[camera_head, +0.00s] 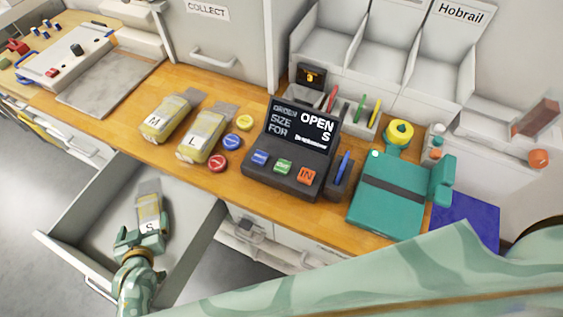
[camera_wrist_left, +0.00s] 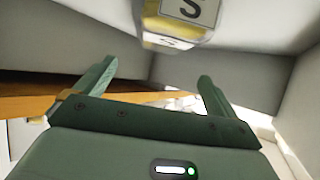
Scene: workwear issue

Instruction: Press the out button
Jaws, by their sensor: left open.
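The black terminal (camera_head: 290,150) stands on the wooden counter. Its screen (camera_head: 302,127) reads order open, size S. Below the screen are a blue button (camera_head: 260,157), a green button (camera_head: 283,166) that seems to read OUT, and an orange IN button (camera_head: 307,176). My left gripper (camera_head: 138,236) is open in the pulled-out drawer, well to the left of and below the terminal. A yellow-grey pack marked S (camera_head: 150,211) lies in the drawer just beyond it. In the left wrist view the S pack (camera_wrist_left: 180,22) shows ahead of the open fingers (camera_wrist_left: 155,75), not between them. My right gripper is not in view.
The open drawer (camera_head: 75,212) juts out below the counter. Packs M (camera_head: 165,117) and L (camera_head: 203,136) lie left of the terminal, with yellow (camera_head: 244,123) and red (camera_head: 218,163) round pieces. A pen holder (camera_head: 341,181) and teal device (camera_head: 388,200) stand to its right.

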